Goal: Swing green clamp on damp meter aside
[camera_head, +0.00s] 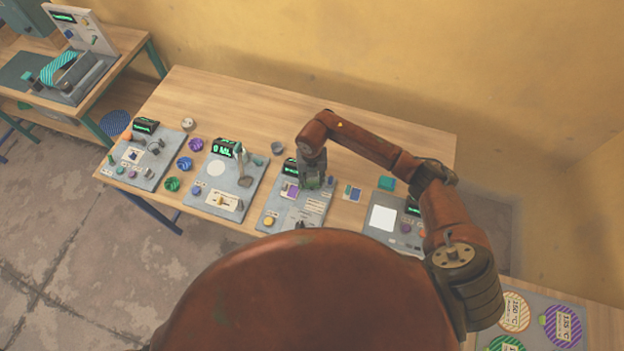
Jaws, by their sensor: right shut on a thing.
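The grey panel (295,209) under my right gripper carries a small green display (290,167), a purple patch and a yellow round knob (269,221); I take it to be the damp meter. My right gripper (312,182) points down over the panel's upper right part and is shut. A bit of green, likely the green clamp (313,184), shows at its fingertips; the fingers and wrist hide most of it, so its angle cannot be told. My left gripper is not in view.
Other panels stand to the left (227,181) and right (385,217) on the wooden table (240,105). Loose round pieces lie between the left panels. A second bench with a press (72,75) stands at upper left.

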